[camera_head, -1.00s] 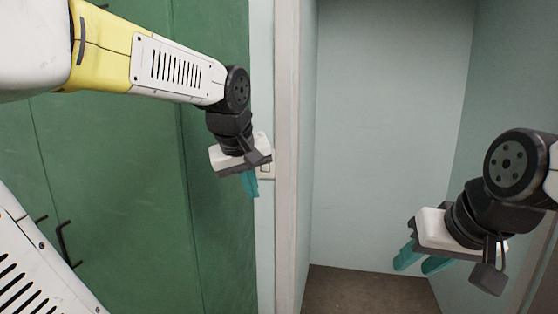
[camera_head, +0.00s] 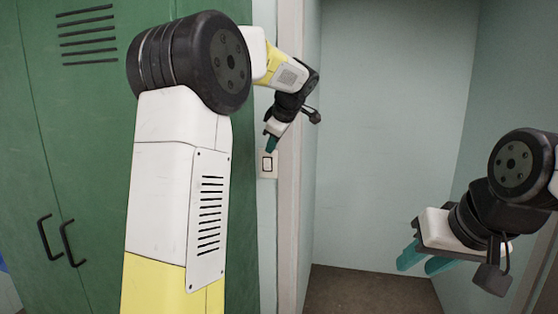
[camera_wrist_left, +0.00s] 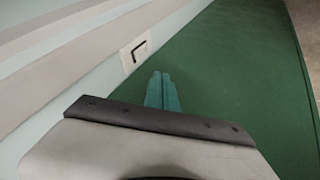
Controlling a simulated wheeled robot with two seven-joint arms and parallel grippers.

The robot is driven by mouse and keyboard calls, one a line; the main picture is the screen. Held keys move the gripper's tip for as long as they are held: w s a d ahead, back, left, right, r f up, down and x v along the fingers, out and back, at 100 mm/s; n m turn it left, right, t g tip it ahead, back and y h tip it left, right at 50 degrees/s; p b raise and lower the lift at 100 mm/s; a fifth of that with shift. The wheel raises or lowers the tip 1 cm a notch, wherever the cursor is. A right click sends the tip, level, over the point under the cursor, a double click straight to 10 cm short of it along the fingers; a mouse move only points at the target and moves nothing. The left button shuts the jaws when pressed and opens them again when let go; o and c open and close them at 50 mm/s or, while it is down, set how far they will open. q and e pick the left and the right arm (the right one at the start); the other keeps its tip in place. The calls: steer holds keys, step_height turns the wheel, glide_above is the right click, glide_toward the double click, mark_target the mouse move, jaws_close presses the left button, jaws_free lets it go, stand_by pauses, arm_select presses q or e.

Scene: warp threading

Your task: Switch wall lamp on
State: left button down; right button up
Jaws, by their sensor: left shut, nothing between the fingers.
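The wall switch (camera_head: 267,164) is a white plate with a dark-outlined rocker, on the narrow wall strip between the green cabinet and the door frame. It also shows in the left wrist view (camera_wrist_left: 136,53), up and left of the fingertips. My left gripper (camera_head: 270,146) has its teal fingers together and empty, just above the switch in the head view. Whether they touch the plate cannot be told. My right gripper (camera_head: 424,262) is open and empty at the right, its two teal fingers apart. No lamp shows in these views.
A green cabinet (camera_head: 75,130) with dark handles (camera_head: 70,243) stands at the left, close to my left arm. A pale door frame (camera_head: 290,200) rises right of the switch. Beyond it lies an empty recess with a brown floor (camera_head: 370,290).

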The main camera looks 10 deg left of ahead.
mark_target(267, 159)
arm_select(q)
steer(key=w+a+f, duration=0.1)
steer(key=w+f, duration=0.1)
steer(key=w+a+f, duration=0.1)
steer(key=w+f, duration=0.2)
steer(key=w+a+f, duration=0.1)
steer(key=w+f, duration=0.1)
steer(key=w, duration=0.1)
steer(key=shift+a+f, duration=0.25)
steer(key=shift+a, duration=0.05)
steer(key=shift+w+r, duration=0.1)
steer(key=shift+w, duration=0.4)
